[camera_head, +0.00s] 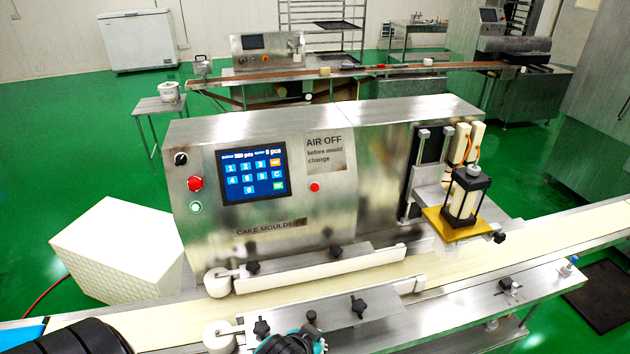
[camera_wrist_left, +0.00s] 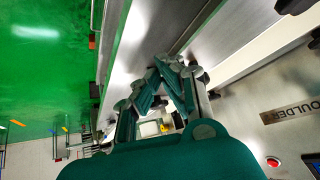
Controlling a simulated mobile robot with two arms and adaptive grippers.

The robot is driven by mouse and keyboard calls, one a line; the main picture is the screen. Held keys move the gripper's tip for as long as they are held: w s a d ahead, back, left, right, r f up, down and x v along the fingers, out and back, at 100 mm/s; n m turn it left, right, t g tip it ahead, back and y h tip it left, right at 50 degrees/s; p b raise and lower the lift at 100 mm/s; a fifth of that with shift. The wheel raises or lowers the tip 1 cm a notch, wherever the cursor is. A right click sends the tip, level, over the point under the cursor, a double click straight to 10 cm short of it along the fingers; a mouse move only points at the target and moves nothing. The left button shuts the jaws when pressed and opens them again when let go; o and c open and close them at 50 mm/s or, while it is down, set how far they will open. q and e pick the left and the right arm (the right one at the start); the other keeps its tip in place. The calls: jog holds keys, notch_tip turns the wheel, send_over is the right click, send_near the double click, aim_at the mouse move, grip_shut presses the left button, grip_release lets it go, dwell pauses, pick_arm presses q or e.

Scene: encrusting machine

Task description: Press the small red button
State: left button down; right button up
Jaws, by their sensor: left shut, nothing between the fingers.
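The small red button (camera_head: 314,187) is on the front panel of the steel cake moulder (camera_head: 380,180), right of the blue touch screen (camera_head: 252,172). A red button (camera_wrist_left: 272,162), beside a dark screen edge, also shows at the lower right of the left wrist view. My left gripper (camera_head: 290,345) is at the bottom edge of the head view, partly cut off, below and in front of the panel and apart from the button. In the left wrist view its fingers (camera_wrist_left: 172,68) are shut and empty. My right gripper is not in view.
A larger red button (camera_head: 195,184), a green-lit button (camera_head: 196,207) and a black knob (camera_head: 180,158) sit left of the screen. The conveyor (camera_head: 330,285), with rails and black knobs, runs in front of the panel. A white box (camera_head: 115,250) stands at left.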

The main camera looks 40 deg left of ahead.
aim_at(315, 188)
pick_arm(q)
jog(key=w+a+r+n+t+y, duration=0.1)
jog(key=w+a+r+t, duration=0.2)
jog(key=w+r, duration=0.3)
jog(key=w+a+r+n+t+y+p, duration=0.1)
jog(key=w+a+r+t+y, duration=0.1)
jog(key=w+r, duration=0.4)
jog(key=w+a+r+n+t+y, duration=0.1)
jog(key=w+a+r+t, duration=0.3)
jog(key=r, duration=0.9)
jog(key=shift+w+a+n+t+y, duration=0.35)
jog(key=shift+w+n+t, duration=0.25)
jog(key=shift+w+t, duration=0.4)
jog(key=w+a+f+b, duration=0.3)
jog(key=w+a+b, duration=0.1)
jog(key=w+a, duration=0.1)
jog(key=shift+a+f, duration=0.4)
jog(key=shift+a, duration=0.15)
jog(key=shift+w+a+f, duration=0.15)
jog(key=shift+w+a, duration=0.1)
